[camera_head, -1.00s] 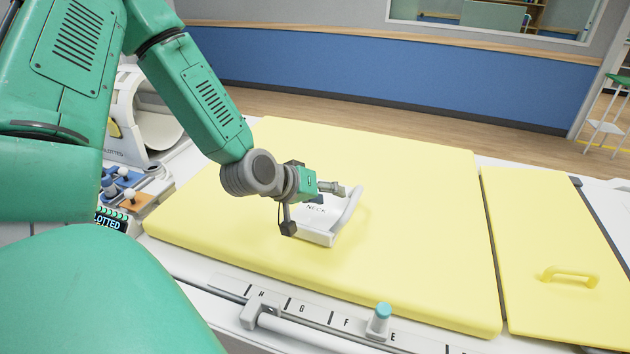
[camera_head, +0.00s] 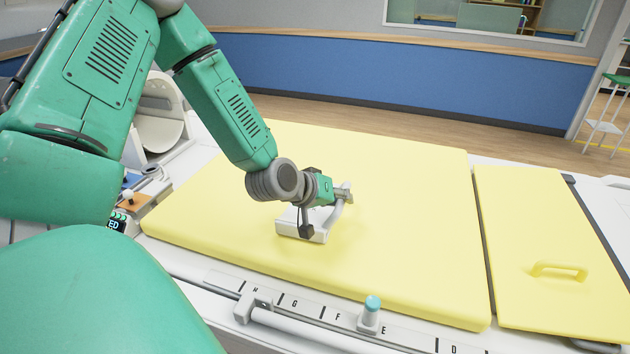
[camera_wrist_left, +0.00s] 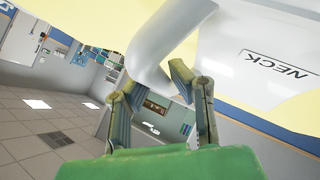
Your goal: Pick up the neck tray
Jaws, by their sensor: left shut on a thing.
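The neck tray (camera_head: 291,224) is white, with a curved tubular handle, and shows at the middle of the yellow pad (camera_head: 400,240) in the head view. Its "NECK" label shows upside down in the left wrist view (camera_wrist_left: 274,66). My left gripper (camera_head: 344,193) is shut on the tray's handle; in the left wrist view the two fingers (camera_wrist_left: 150,80) stand on either side of the white tube. My gripper and wrist hide part of the tray. I cannot tell whether its underside touches the pad. My right gripper is not in view.
A second yellow panel with a handle (camera_head: 558,270) lies to the right. A lettered rail with a blue-topped knob (camera_head: 370,312) runs along the near edge. White equipment (camera_head: 160,115) stands at the left. The pad around the tray is clear.

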